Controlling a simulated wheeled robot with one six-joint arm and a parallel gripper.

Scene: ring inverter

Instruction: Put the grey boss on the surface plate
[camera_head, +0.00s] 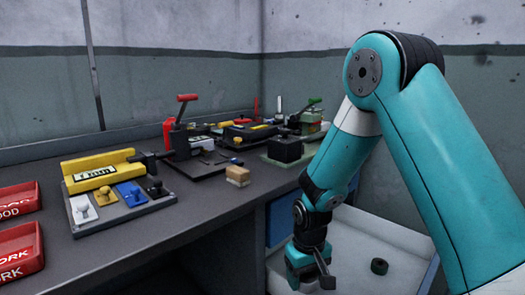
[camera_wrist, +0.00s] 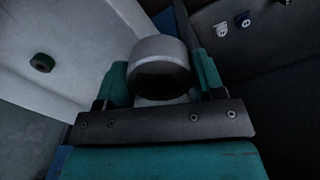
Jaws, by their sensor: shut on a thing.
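My gripper (camera_wrist: 160,85) has its two teal fingers shut on a grey boss (camera_wrist: 160,50), a short round piece with a dark hollow facing the camera. In the head view my gripper (camera_head: 309,278) hangs low over the white surface at the bottom right, below the bench top; the boss cannot be made out there.
A dark ring (camera_head: 379,266) lies on the white surface (camera_head: 405,262), also in the wrist view (camera_wrist: 41,62). The bench (camera_head: 160,228) holds a yellow fixture (camera_head: 95,172), a tan block (camera_head: 238,176), a red-handled press (camera_head: 180,135) and red trays (camera_head: 20,250). The bench's front strip is clear.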

